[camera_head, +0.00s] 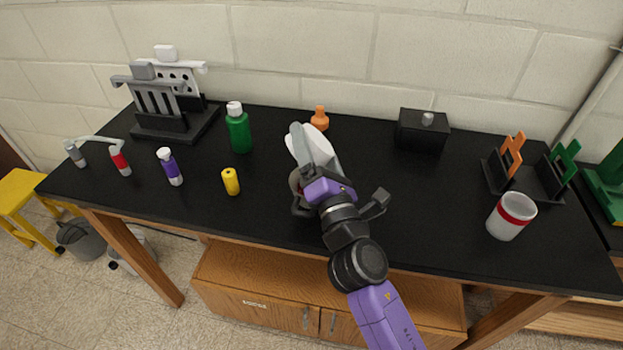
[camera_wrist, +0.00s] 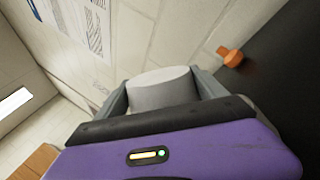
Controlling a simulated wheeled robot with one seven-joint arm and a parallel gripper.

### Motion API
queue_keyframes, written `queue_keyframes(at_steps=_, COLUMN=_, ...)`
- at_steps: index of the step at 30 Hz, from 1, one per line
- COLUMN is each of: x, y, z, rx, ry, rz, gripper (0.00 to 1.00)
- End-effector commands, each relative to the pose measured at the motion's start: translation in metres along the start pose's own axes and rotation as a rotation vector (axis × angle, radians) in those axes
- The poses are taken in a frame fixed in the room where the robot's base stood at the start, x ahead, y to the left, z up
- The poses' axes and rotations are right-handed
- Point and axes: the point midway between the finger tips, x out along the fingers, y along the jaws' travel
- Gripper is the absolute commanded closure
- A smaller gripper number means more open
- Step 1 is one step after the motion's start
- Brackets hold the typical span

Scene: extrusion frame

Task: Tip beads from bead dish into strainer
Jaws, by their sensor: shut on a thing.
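My gripper (camera_head: 312,148) is shut on a whitish dish (camera_wrist: 162,88), taken to be the bead dish, above the middle of the black table. In the wrist view the dish sits between the two grey fingers, with its plain outer side showing. The dish (camera_head: 322,150) also shows in the head view, partly covered by the gripper and apparently tilted. No beads are visible in either view. A rounded greyish edge (camera_head: 295,181) shows just left of my purple wrist; it may be the strainer, but my arm hides most of it.
A green bottle (camera_head: 238,130), yellow bottle (camera_head: 230,182) and purple bottle (camera_head: 170,168) stand to the left. An orange bottle (camera_head: 320,119) and black box (camera_head: 422,132) stand behind. A red-banded white cup (camera_head: 511,216) stands right. The table between box and cup is clear.

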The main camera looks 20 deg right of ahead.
Motion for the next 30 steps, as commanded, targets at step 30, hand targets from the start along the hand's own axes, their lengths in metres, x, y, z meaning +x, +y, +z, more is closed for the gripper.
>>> queue_keyframes(at_steps=30, x=-0.010, y=-0.005, z=-0.011, rx=-0.134, ry=0.020, rz=0.022, gripper=0.60)
